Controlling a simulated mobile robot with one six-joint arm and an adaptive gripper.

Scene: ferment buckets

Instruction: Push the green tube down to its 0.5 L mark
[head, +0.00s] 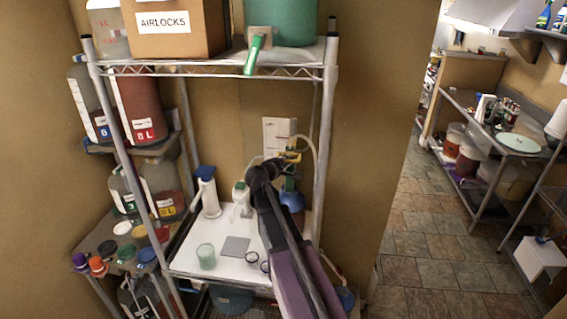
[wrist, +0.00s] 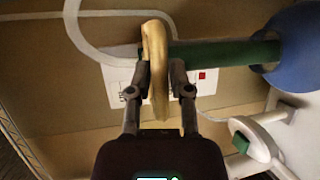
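The green tube (wrist: 225,53) lies across the wrist view, its far end meeting a round blue body (wrist: 295,50). In the head view the green tube (head: 289,184) stands upright above the blue body (head: 292,200), partly behind my arm. I cannot read any volume marks on the tube.
A pale hose (wrist: 74,35) curves near the handle. A white card (head: 278,135) is on the wall behind. Rack posts stand either side.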

